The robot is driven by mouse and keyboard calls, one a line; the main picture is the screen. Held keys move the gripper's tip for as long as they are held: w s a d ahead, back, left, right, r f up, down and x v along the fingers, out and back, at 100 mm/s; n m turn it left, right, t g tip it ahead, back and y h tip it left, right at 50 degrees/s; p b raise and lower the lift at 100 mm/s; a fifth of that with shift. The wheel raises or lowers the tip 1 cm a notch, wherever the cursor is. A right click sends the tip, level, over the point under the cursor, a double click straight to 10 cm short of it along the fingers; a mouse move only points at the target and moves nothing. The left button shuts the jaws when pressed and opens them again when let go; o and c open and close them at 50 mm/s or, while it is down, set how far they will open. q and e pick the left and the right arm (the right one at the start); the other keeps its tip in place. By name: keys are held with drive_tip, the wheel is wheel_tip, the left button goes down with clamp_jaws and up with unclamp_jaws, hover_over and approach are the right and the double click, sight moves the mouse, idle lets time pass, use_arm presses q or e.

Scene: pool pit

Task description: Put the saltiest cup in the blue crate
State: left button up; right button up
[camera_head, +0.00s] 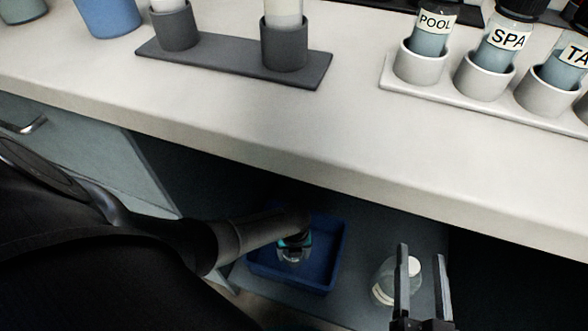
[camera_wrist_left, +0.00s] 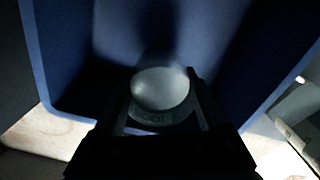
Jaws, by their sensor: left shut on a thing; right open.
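The blue crate (camera_head: 337,262) sits in the dark space under the counter; its blue inside (camera_wrist_left: 60,60) fills much of the left wrist view. My left gripper (camera_head: 294,246) reaches into the crate area and is shut on a small clear cup (camera_wrist_left: 160,90). The cup has a pale round top and a dim label that seems to read "Pool". It is over or inside the crate; I cannot tell whether it touches the bottom. My right gripper (camera_head: 423,268) is open and empty, right of the crate.

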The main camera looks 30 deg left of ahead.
use_arm(q)
drive_tip(key=o, duration=1.4)
drive_tip(key=shift+o, duration=0.2)
drive_tip(key=shift+r, duration=0.1)
